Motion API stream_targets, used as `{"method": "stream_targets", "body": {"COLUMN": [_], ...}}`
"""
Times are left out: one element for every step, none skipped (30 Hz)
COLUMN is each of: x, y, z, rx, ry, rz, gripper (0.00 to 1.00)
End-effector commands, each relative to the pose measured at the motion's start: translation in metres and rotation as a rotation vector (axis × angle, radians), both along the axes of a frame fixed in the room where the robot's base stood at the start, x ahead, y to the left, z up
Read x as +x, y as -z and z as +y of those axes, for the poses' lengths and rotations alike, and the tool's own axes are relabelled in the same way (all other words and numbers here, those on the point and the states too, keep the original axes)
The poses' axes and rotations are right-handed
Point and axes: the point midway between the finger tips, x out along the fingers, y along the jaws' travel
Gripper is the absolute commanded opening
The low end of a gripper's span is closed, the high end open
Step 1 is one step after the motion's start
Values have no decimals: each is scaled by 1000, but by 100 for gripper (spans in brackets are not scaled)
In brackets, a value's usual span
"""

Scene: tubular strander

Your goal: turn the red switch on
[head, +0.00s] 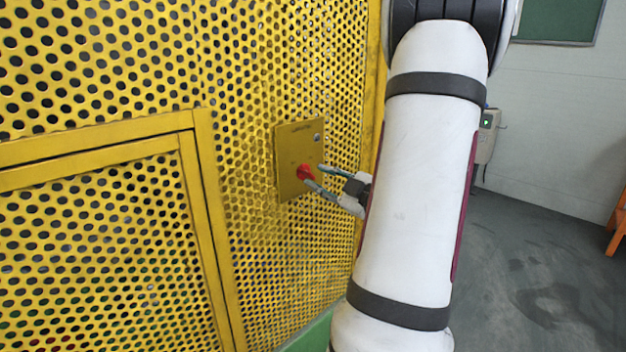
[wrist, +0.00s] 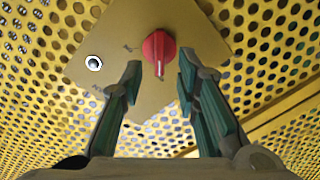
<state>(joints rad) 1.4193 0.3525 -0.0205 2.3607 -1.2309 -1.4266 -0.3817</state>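The red switch (head: 305,172) is a rotary knob on a yellow plate (head: 290,150) fixed to the perforated yellow guard. In the wrist view the red switch (wrist: 159,52) sits near the top middle of the plate (wrist: 195,35), with its pointer end toward the bottom of the picture. My gripper (head: 314,177) is close to the plate. In the wrist view my gripper (wrist: 160,78) is open, its two fingers on either side of the knob's lower end with gaps showing. Whether the fingertips touch the knob cannot be told.
The perforated yellow guard (head: 270,255) stands all along the left, with a framed panel (head: 207,190) in it. A round silver lock-like fitting (wrist: 94,62) is on the plate beside the switch. A grey box with a green light (head: 487,125) is on the back wall. Grey floor (head: 540,260) is open at right.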

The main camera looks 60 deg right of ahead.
Motion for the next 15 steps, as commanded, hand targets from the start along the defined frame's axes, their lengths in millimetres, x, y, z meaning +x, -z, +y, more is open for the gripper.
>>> {"method": "stream_targets", "body": {"x": [8, 12, 17, 20, 22, 25, 27, 28, 30, 30, 31, 31, 31, 31, 31], "y": [1, 1, 1, 1, 0, 0, 0, 0, 0, 0, 0, 0, 0, 0, 0], "z": [-1, -2, -3, -4, -5, -6, -6, -7, -7, -7, -7, -7, -7, -7, -7], "rx": [0, 0, 0, 0, 0, 0, 0, 1, 1, 1, 1, 1, 1, 1, 1], "ry": [-3, -2, -3, -3, -2, -1, -1, 0, 0, 0, 0, 0, 0, 0, 0], "rz": [-1, -1, 0, 0, -1, -1, -1, 0, 0, 0, 0, 0, 0, 0, 0], "gripper": [29, 29, 29, 29, 29, 29, 29, 29, 29, 29, 29, 29, 29, 29, 29]}}
